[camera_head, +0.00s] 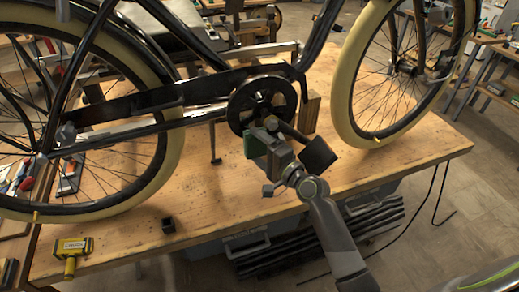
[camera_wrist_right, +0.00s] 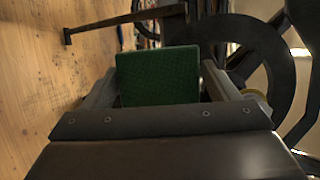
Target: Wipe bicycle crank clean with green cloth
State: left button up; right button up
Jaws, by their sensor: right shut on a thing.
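The bicycle crank's round black chainring (camera_head: 262,103) is at the middle of the frame in the head view. A crank arm (camera_head: 291,131) runs down to the right from it to a dark pedal (camera_head: 319,155). My right gripper (camera_head: 262,147) is in front of the chainring's lower edge. It is shut on the green cloth (camera_wrist_right: 158,76), which looks like a flat, square pad between the fingers in the right wrist view. The cloth also shows as a small green patch in the head view (camera_head: 250,146). I cannot tell whether it touches the crank. My left gripper is out of view.
The black bicycle with cream tyres (camera_head: 347,75) stands over a wooden workbench (camera_head: 400,165). A yellow tool (camera_head: 73,251) and a small black block (camera_head: 168,225) lie near the front edge. Hand tools (camera_head: 20,180) lie at the left. The bench's right part is clear.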

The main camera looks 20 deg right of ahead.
jog(key=shift+w, duration=0.6)
